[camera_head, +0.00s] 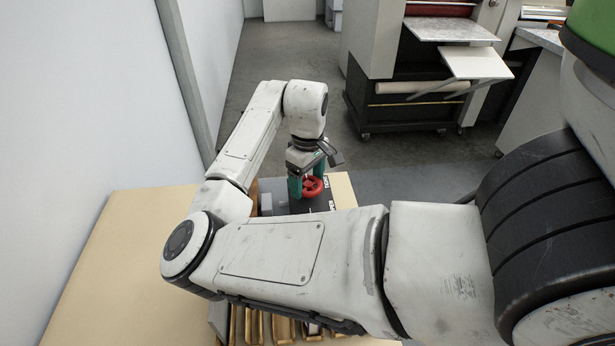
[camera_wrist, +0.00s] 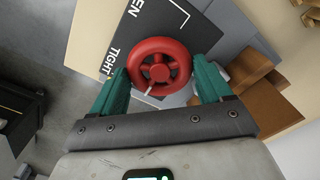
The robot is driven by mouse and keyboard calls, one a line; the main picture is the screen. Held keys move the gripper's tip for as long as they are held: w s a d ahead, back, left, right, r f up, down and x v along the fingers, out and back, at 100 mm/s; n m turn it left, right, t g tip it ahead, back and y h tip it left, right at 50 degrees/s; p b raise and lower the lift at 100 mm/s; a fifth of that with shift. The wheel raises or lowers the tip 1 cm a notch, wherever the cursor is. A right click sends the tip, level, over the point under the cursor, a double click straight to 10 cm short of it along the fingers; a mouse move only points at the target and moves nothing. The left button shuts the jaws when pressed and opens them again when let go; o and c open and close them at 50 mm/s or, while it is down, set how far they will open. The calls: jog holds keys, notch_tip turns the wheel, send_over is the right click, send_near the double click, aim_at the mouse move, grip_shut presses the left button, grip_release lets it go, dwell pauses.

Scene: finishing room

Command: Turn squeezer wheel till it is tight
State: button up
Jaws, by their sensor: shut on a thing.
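The squeezer wheel (camera_head: 313,187) is a small red handwheel with spokes, set over a dark plate with white lettering. In the wrist view the red wheel (camera_wrist: 160,68) sits between the two green fingers of my gripper (camera_wrist: 161,85), which is shut on its rim from both sides. A pale pointer on the wheel points down and slightly left. The word TIGHT (camera_wrist: 113,63) shows left of the wheel, and the end of another word, "EN" (camera_wrist: 136,8), above it. In the head view my gripper (camera_head: 308,186) reaches down onto the wheel; my arm hides part of the plate.
The wheel's plate (camera_head: 325,203) lies on a pale wooden bench (camera_head: 125,250) along the wall. Brown blocks (camera_wrist: 245,85) lie right of the wheel in the wrist view. A machine on castors (camera_head: 410,100) stands beyond; grey floor (camera_head: 385,155) lies between.

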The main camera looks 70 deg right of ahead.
aim_at(307, 183)
jog(key=o, duration=1)
notch_tip(307, 183, up, 11)
jog(key=shift+f, duration=0.1)
